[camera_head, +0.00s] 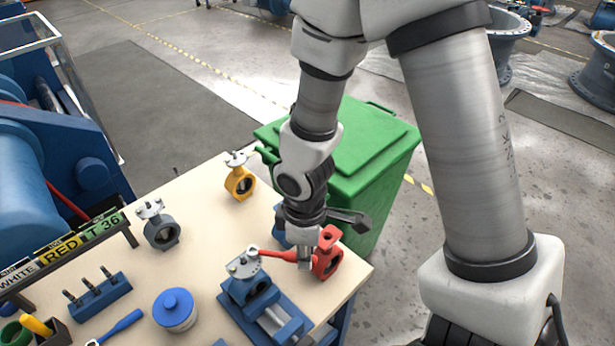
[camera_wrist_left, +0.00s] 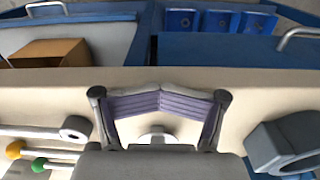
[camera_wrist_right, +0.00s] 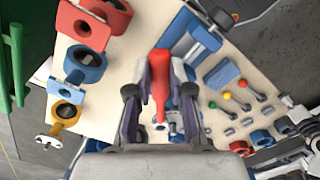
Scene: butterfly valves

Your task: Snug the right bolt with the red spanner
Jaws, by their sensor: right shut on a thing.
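The red spanner (camera_head: 276,255) is held by my right gripper (camera_head: 304,262), whose jaws are shut on it. Its working end points left over the silver top plate (camera_head: 242,266) of a blue butterfly valve (camera_head: 250,290) clamped in a blue vise (camera_head: 285,328). I cannot tell whether it sits on the right bolt, which is too small to make out. In the right wrist view the red spanner (camera_wrist_right: 160,75) lies between the fingers (camera_wrist_right: 160,92). My left gripper (camera_wrist_left: 160,90) shows only in its wrist view, fingertips together with nothing visible between them.
A red valve (camera_head: 328,257) stands close right of my right gripper. A yellow valve (camera_head: 240,183), a grey valve (camera_head: 160,232), a blue-lidded jar (camera_head: 174,310) and a blue bolt rack (camera_head: 98,297) stand on the table. A green bin (camera_head: 375,150) is behind.

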